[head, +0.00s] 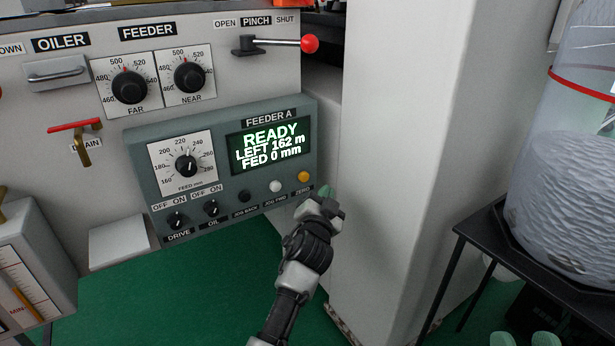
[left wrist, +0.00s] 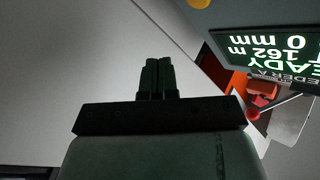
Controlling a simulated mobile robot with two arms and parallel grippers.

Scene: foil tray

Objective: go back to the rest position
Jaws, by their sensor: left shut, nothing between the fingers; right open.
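My left gripper (head: 325,192) is in the middle of the head view, just below and right of the orange ZERO button (head: 304,176) on the feeder box. In the left wrist view its two dark fingers (left wrist: 158,76) are shut together with nothing between them. I cannot tell from these views whether the fingertips touch the box. My right gripper (head: 524,340) shows only as two green fingertips, spread apart, at the bottom right edge of the head view. The rest of it is out of frame.
The FEEDER A display (head: 270,145) reads READY, LEFT 162 m, FED 0 mm. A pinch lever with a red knob (head: 309,43) sticks out above. A pale column (head: 400,150) stands close right of my left gripper. A black stand (head: 480,235) holds a clear container (head: 575,190).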

